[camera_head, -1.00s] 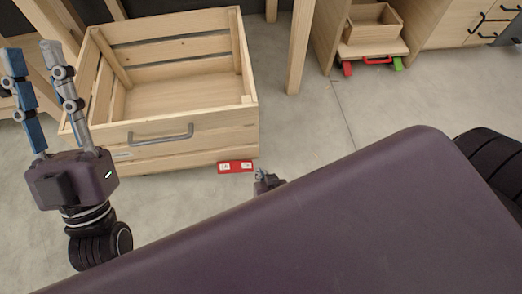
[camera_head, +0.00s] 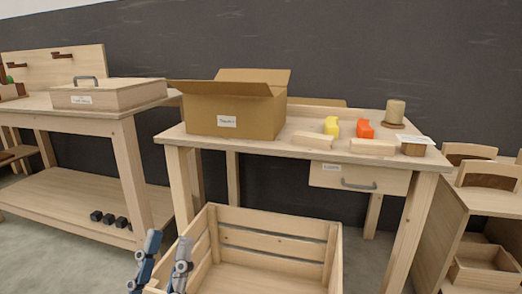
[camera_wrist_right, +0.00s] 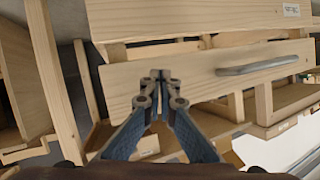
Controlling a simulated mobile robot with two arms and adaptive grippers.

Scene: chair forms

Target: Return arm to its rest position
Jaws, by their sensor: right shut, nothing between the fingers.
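My left gripper (camera_head: 169,238) shows at the lower edge of the head view, in front of the left corner of a slatted wooden crate (camera_head: 275,238). My right gripper (camera_wrist_right: 160,76) shows in the right wrist view. Its fingertips are together and hold nothing. Beyond them is a pale wooden panel (camera_wrist_right: 190,75) with a grey bar handle (camera_wrist_right: 264,65). I cannot tell if the fingertips touch the panel. My right arm is not seen in the head view.
A wooden table (camera_head: 325,152) behind the crate bears an open cardboard box (camera_head: 255,118), a yellow piece (camera_head: 331,126), an orange piece (camera_head: 364,128) and wooden blocks. A workbench (camera_head: 70,193) stands left with a lidded wooden box (camera_head: 105,94). A wooden cabinet (camera_head: 455,215) stands right.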

